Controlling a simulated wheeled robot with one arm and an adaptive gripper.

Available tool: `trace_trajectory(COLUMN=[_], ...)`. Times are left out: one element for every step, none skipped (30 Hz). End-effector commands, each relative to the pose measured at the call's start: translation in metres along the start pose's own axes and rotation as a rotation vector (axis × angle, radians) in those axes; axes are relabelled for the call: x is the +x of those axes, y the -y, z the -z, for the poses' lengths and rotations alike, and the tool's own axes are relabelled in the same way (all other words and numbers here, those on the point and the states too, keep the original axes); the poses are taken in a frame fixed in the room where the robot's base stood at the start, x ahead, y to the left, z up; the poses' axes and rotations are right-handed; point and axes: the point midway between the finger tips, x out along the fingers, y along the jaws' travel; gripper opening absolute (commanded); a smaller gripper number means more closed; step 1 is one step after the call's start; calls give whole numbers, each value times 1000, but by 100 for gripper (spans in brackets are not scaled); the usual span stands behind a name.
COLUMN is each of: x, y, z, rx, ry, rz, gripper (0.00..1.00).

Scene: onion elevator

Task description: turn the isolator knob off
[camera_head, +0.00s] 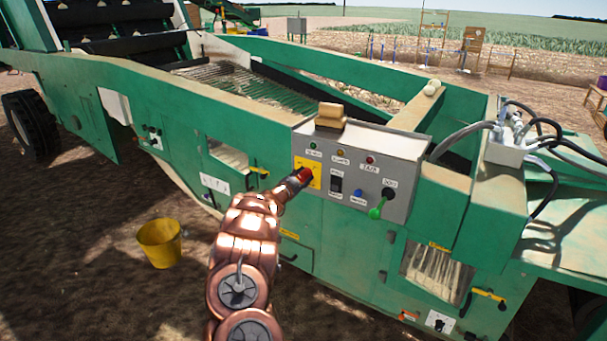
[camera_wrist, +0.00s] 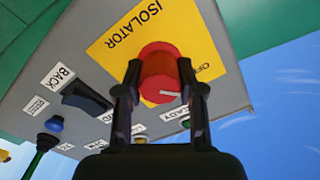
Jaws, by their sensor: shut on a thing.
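The isolator knob (camera_wrist: 158,66) is red and round with a pale pointer line, on a yellow plate (camera_wrist: 119,42) marked ISOLATOR. In the wrist view the line points to the right, a little below the OFF lettering's side of the plate. My gripper (camera_wrist: 159,85) is shut on the knob, one finger on each side. In the head view, my gripper (camera_head: 304,176) reaches the yellow plate at the left of the grey control box (camera_head: 405,150), and the arm partly hides the plate.
The box also carries a black rocker switch (camera_head: 336,183), a blue button (camera_head: 358,193), a green-tipped lever (camera_head: 376,212) and several lamps. A sponge-like block (camera_head: 331,112) lies on top. A yellow bucket (camera_head: 160,243) stands on the ground to the left.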

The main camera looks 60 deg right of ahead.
Motion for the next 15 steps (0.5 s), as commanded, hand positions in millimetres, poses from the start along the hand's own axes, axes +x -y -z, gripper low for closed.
trace_trajectory(x=[0, 0, 0, 0, 0, 0, 0, 0, 0, 0, 0, 0, 0, 0, 0], y=[0, 0, 0, 0, 0, 0, 0, 0, 0, 0, 0, 0, 0, 0, 0], z=[0, 0, 0, -1, -1, -1, -1, -1, -1, -1, -1, -1, -2, -1, -2], rx=[-15, -24, -34, -40, -45, -51, -54, -57, -60, -61, -62, -63, -63, -63, -63], ry=[2, 2, 2, 2, 2, 3, 2, 3, 3, 3, 3, 3, 3, 3, 3], rz=[0, 0, 0, 0, 0, 0, 0, -1, 0, -1, -1, -1, -1, -1, -1], gripper=[3, 3, 3, 3, 3, 3, 3, 3, 3, 3, 3, 3, 3, 3, 3])
